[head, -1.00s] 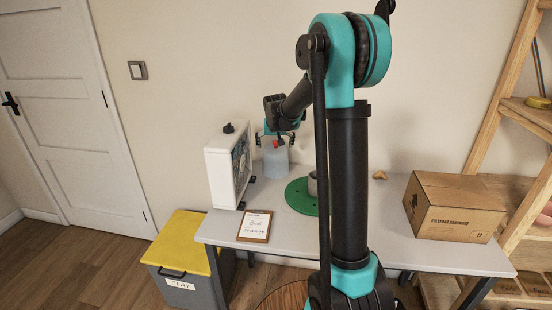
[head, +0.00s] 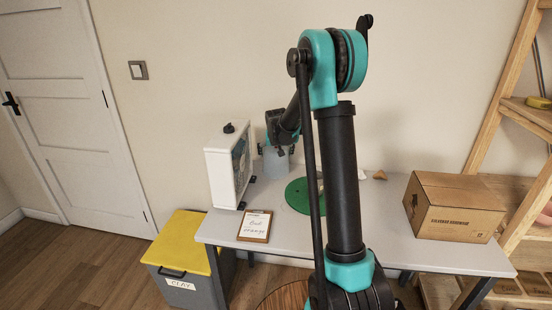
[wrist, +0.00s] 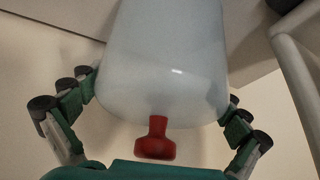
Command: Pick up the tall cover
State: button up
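The tall cover (head: 272,166) is a pale, translucent grey-blue cylinder standing on the table behind the white machine's right side. In the wrist view the cover (wrist: 165,70) fills the upper middle, with a red knob (wrist: 156,140) on its end, close to my palm. My gripper (head: 279,146) is over the cover's top in the head view and hides the knob there.
A white machine (head: 222,168) stands close to the left of the cover. A green disc (head: 298,196) lies to the right, partly behind my arm. A clipboard (head: 255,226) lies at the front edge. A cardboard box (head: 452,207) stands at the right end of the table (head: 400,240).

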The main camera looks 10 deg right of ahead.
jog(key=c, duration=0.8)
jog(key=shift+r, duration=0.1)
